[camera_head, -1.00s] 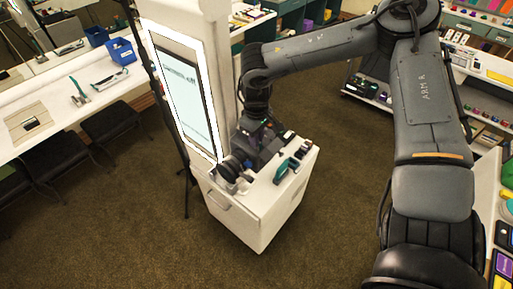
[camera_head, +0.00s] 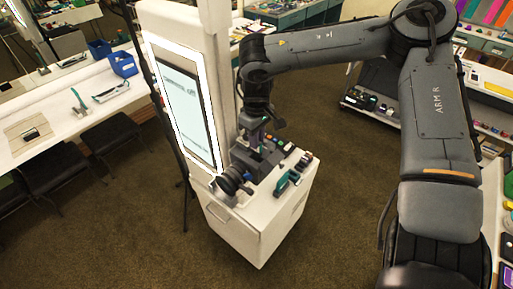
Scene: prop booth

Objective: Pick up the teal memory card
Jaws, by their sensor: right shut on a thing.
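My right arm reaches over from the right to the white cabinet (camera_head: 262,222). My right gripper (camera_head: 260,144) hangs above the cabinet top, over a dark block-shaped device (camera_head: 256,163). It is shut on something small. The fingers are partly lost against the dark device. My left gripper is not in view.
A teal-and-black tool (camera_head: 288,182) and small dark items (camera_head: 304,162) lie on the cabinet's right side. A black round object (camera_head: 232,180) is at its front left corner. A lit screen panel (camera_head: 183,105) stands close on the left.

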